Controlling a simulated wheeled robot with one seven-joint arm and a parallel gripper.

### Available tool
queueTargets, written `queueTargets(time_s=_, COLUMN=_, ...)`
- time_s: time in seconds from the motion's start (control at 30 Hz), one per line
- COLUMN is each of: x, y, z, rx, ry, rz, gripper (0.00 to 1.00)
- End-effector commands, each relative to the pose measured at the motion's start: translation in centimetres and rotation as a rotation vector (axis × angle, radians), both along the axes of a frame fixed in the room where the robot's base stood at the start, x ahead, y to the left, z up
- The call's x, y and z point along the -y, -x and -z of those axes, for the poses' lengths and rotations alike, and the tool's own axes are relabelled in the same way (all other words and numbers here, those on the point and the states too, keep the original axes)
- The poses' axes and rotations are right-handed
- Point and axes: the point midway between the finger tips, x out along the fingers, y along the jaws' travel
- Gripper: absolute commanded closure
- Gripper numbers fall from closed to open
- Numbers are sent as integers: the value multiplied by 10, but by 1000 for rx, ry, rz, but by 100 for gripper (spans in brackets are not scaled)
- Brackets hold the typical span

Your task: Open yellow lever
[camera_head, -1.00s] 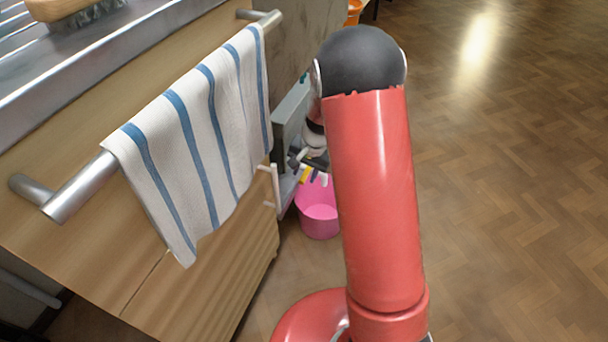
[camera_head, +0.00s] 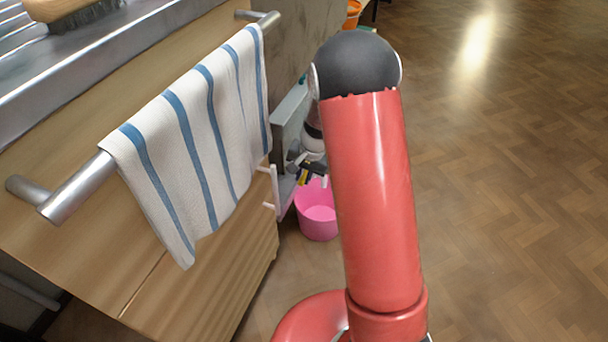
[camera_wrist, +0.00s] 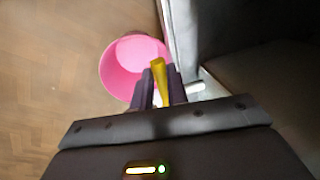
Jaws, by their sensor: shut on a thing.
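The yellow lever (camera_wrist: 160,80) shows in the wrist view between the two dark fingers of my gripper (camera_wrist: 159,86). The fingers are shut on it. In the head view my gripper (camera_head: 312,170) is small and partly hidden by my red arm. It is beside the grey panel (camera_head: 290,125) at the end of the wooden cabinet, above a pink bucket (camera_head: 318,213). A bit of yellow (camera_head: 304,178) shows at the gripper there. A pale stub (camera_wrist: 194,88) shows just right of the fingers in the wrist view. How far the lever is turned is hard to tell.
A striped towel (camera_head: 200,135) hangs over a metal rail (camera_head: 75,190) on the cabinet front. A brush (camera_head: 75,12) lies on the metal top. The pink bucket (camera_wrist: 120,72) is also in the wrist view. The wooden floor (camera_head: 510,190) to the right is clear.

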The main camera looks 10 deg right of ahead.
Motion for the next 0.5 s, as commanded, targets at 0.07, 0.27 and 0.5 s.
queueTargets(time_s=0.07, x=1, y=0, z=0, rx=0, ry=0, rz=-6, gripper=100)
queueTargets(time_s=0.27, x=5, y=2, z=1, rx=-1, ry=-2, rz=-65, gripper=100)
queueTargets(time_s=0.5, x=16, y=7, z=2, rx=0, ry=-2, rz=-231, gripper=100)
